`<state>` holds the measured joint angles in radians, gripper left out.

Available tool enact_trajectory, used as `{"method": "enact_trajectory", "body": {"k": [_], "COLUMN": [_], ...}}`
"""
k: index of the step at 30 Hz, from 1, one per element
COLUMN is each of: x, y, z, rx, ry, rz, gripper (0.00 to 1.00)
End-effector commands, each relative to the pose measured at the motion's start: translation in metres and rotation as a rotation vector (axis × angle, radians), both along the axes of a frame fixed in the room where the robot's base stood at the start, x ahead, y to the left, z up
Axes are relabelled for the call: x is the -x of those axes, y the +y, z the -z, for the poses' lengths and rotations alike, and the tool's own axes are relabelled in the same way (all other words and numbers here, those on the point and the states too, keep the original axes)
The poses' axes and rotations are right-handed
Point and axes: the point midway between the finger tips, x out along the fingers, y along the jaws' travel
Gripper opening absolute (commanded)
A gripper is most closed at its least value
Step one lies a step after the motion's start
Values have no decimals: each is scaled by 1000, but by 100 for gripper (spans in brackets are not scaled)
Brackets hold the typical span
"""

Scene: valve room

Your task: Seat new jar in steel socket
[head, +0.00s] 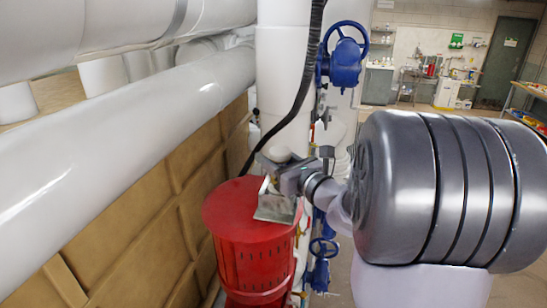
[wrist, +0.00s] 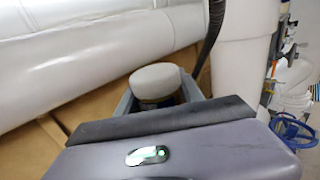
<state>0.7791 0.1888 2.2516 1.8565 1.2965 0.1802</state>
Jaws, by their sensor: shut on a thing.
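The jar shows a pale round lid (wrist: 157,80) and a little of its dark body in the wrist view. The lid also shows in the head view (head: 280,153). My gripper (head: 272,172) is shut on the jar, with a jaw visible beside it in the wrist view. It holds the jar above the round top of a red slotted housing (head: 237,208). A grey metal piece (head: 275,208) shows below the gripper; I cannot tell if it is the steel socket or part of my gripper. The jar's lower end is hidden.
Large white pipes (head: 120,150) run along the left over a tan panelled wall (head: 140,235). A white vertical pipe (head: 283,80) with a black hose (head: 304,90) stands behind the gripper. Blue valves (head: 343,58) are close by. Open floor lies at the back right.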

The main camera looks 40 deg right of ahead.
Motion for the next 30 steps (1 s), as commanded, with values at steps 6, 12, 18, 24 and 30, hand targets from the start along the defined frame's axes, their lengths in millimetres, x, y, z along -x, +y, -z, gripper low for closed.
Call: {"method": "enact_trajectory", "body": {"k": [6, 12, 18, 24, 30], "x": [0, 0, 0, 0, 0], "y": [0, 0, 0, 0, 0], "z": [0, 7, 14, 19, 18], "rx": [0, 0, 0, 0, 0], "ry": [-1, -1, -1, -1, -1], "rz": [0, 0, 0, 0, 0], "gripper": [0, 0, 0, 0, 0]}}
